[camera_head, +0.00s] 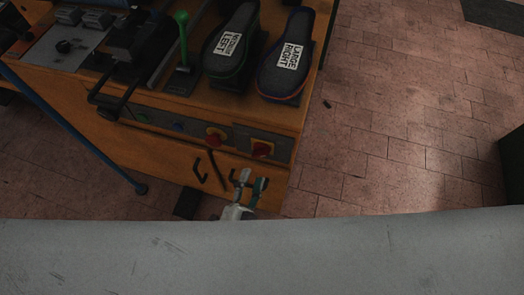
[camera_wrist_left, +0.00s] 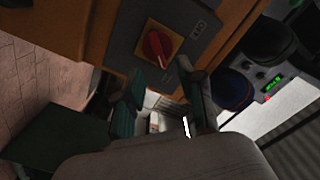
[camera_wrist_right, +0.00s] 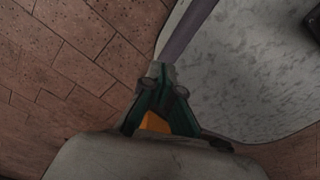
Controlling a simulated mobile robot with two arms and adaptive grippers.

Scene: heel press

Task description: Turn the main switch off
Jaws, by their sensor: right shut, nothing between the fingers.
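The main switch (camera_head: 262,149) is a red rotary knob on a yellow plate, at the right end of the machine's front panel. It also shows in the left wrist view (camera_wrist_left: 156,46), where the knob's grip is tilted. My left gripper (camera_head: 252,180) is just below the switch in the head view, with its fingers apart and nothing between them. In the left wrist view the fingers (camera_wrist_left: 165,92) are apart from the knob. My right gripper (camera_wrist_right: 159,72) shows only in its wrist view, shut and empty, over brick floor and a grey surface.
A red button (camera_head: 215,136) sits left of the switch. Black hooks (camera_head: 200,172) are on the orange cabinet front. The brick floor (camera_head: 400,120) at right is mostly clear.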

